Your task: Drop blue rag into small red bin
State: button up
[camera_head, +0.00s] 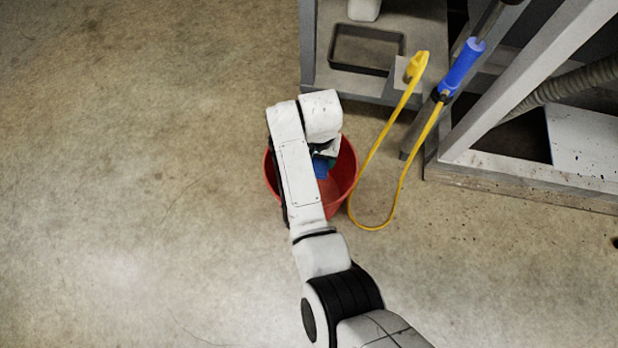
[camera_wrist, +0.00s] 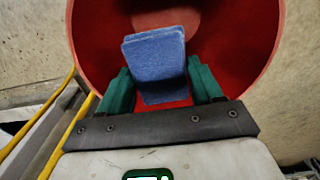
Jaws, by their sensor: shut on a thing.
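The small red bin (camera_head: 343,172) stands on the floor beside the grey rack, partly hidden under my arm in the head view. Its red wall also fills much of the wrist view (camera_wrist: 235,45). My gripper (camera_wrist: 158,90) has green fingers, one on each side of the blue rag (camera_wrist: 155,55), and is shut on it. The rag looks like a folded blue block and sits over the bin's opening. In the head view a bit of the rag (camera_head: 320,168) shows below the wrist, inside the outline of the bin's rim. How deep it hangs, I cannot tell.
A yellow hose (camera_head: 402,180) loops down to the floor just right of the bin, from a blue handle (camera_head: 462,68). The grey rack (camera_head: 520,170) and a shelf with a dark tray (camera_head: 366,50) stand behind and right. The floor at left is clear.

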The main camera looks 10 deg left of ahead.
jog(key=shift+f, duration=0.35)
jog(key=o, duration=1.1)
notch_tip(320, 180, up, 11)
jog(key=p, duration=0.5)
jog(key=shift+f, duration=0.1)
